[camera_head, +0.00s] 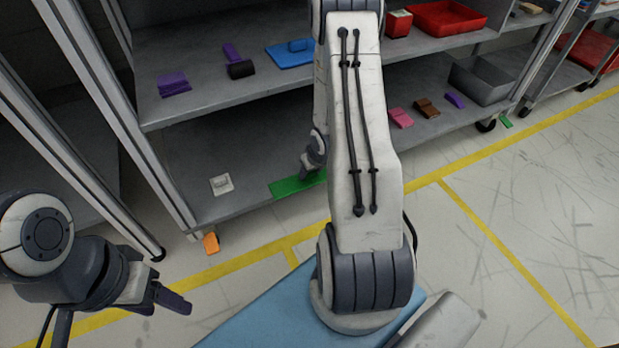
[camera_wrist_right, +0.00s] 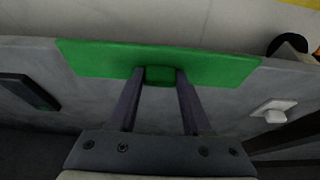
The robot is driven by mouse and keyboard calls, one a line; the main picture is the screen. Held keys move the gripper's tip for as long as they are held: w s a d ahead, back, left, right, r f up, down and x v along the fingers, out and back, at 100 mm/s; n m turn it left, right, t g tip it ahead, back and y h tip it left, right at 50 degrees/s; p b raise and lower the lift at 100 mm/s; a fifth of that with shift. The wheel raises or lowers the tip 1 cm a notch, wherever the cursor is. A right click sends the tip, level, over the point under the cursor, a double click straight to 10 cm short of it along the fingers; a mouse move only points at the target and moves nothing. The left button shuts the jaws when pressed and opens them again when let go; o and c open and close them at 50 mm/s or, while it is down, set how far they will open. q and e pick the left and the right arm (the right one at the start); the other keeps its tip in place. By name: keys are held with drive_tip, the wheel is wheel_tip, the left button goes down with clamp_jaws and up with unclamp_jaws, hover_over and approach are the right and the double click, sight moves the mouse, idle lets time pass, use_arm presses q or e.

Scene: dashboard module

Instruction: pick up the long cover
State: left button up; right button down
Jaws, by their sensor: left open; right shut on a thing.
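The long cover is a flat green piece (camera_head: 297,186) on the lower shelf near its front edge, partly hidden by my right arm in the head view. In the right wrist view the long cover (camera_wrist_right: 105,60) lies across the shelf's edge, with a raised green block at its middle. My right gripper (camera_wrist_right: 160,77) is shut on that block, one finger on each side. In the head view my right gripper (camera_head: 311,166) is small and partly hidden behind my arm. My left gripper (camera_head: 170,300) is open and empty over the floor at the lower left.
The lower shelf (camera_head: 225,205) also holds a small white plate (camera_head: 221,183), pink and brown pieces and a grey bin (camera_head: 482,80). The upper shelf carries purple pieces, a blue piece (camera_head: 290,53) and a red tray (camera_head: 445,18). An orange piece (camera_head: 211,243) is on the floor.

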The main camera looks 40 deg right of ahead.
sight(313, 180)
drive_tip(key=shift+r+p, duration=0.7)
drive_tip(key=shift+r, duration=0.1)
drive_tip(key=p+v, duration=0.3)
drive_tip(key=shift+w+d+r, duration=0.15)
drive_tip(key=shift+d+r, duration=0.05)
drive_tip(key=shift+r, duration=0.2)
drive_tip(key=s+d+r+p, duration=0.1)
drive_tip(key=s+r+p, duration=0.3)
drive_tip(key=s, duration=0.6)
drive_tip(key=shift+p+v, duration=0.4)
drive_tip(key=shift+v, duration=0.6)
